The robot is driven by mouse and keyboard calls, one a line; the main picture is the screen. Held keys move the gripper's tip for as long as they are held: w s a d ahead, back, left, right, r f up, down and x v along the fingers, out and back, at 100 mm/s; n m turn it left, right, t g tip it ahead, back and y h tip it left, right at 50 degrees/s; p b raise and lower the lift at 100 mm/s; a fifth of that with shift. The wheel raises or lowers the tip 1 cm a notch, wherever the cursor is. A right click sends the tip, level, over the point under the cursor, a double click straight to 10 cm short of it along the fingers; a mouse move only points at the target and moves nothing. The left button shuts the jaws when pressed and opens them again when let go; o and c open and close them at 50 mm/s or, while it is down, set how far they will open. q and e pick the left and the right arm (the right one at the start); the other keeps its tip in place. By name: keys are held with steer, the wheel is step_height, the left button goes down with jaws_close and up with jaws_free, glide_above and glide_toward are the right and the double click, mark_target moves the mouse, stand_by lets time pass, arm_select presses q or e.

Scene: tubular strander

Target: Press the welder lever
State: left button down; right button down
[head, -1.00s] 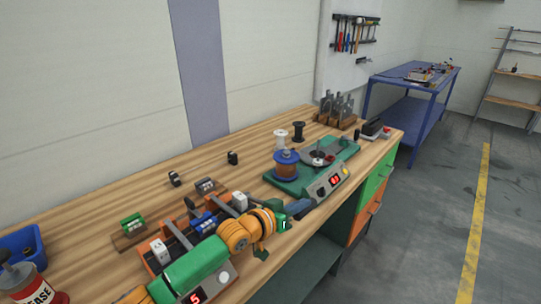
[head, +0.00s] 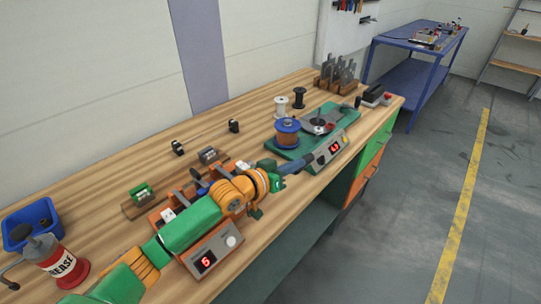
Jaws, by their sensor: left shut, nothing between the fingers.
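My left arm reaches across from the lower left over an orange and grey unit with a numeric display (head: 206,262) and a round white knob (head: 231,241). This unit may be the welder. Its white block (head: 168,215) and dark bars show behind my arm, which hides much of it. I cannot pick out the lever for certain. My left gripper (head: 307,161) is shut and empty, beyond the unit, by the front left side of a green machine (head: 318,151). I cannot tell whether it touches that machine. My right gripper is not in view.
A blue-orange spool (head: 287,134) stands on the green machine. The wooden bench (head: 110,155) is mostly clear along the wall.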

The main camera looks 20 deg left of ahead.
arm_select(q)
steer(key=b+v, duration=0.1)
steer(key=v, duration=0.6)
steer(key=shift+s, duration=0.4)
stand_by(1.2)
